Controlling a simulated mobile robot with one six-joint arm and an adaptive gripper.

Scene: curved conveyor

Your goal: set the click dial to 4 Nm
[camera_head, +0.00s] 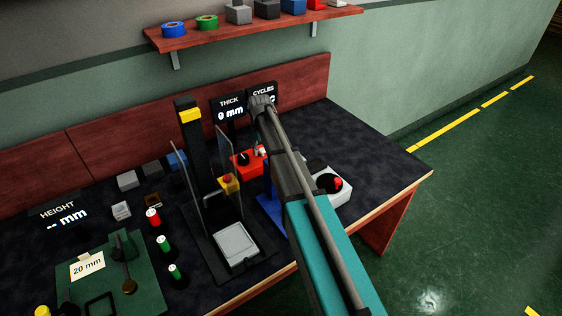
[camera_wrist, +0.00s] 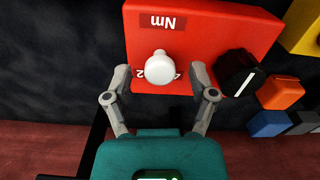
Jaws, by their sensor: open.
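The click dial is a white round knob (camera_wrist: 160,68) on a red box (camera_wrist: 205,40), seen upside down in the wrist view. The box has an "Nm" label (camera_wrist: 168,22) and printed digits beside the knob, partly covered; a 2 shows at its lower left. I cannot tell the dial's setting. My gripper (camera_wrist: 160,78) is open, with one finger on each side of the knob's lower part and a gap to it on both sides. In the head view the red box (camera_head: 245,163) stands behind my arm, which hides part of it.
A black object (camera_wrist: 238,72) sits right beside the red box in the wrist view, with orange (camera_wrist: 280,93) and blue (camera_wrist: 268,123) blocks beyond. In the head view, a yellow box with a red button (camera_head: 229,184) and a clear-panelled stand are close to the left.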

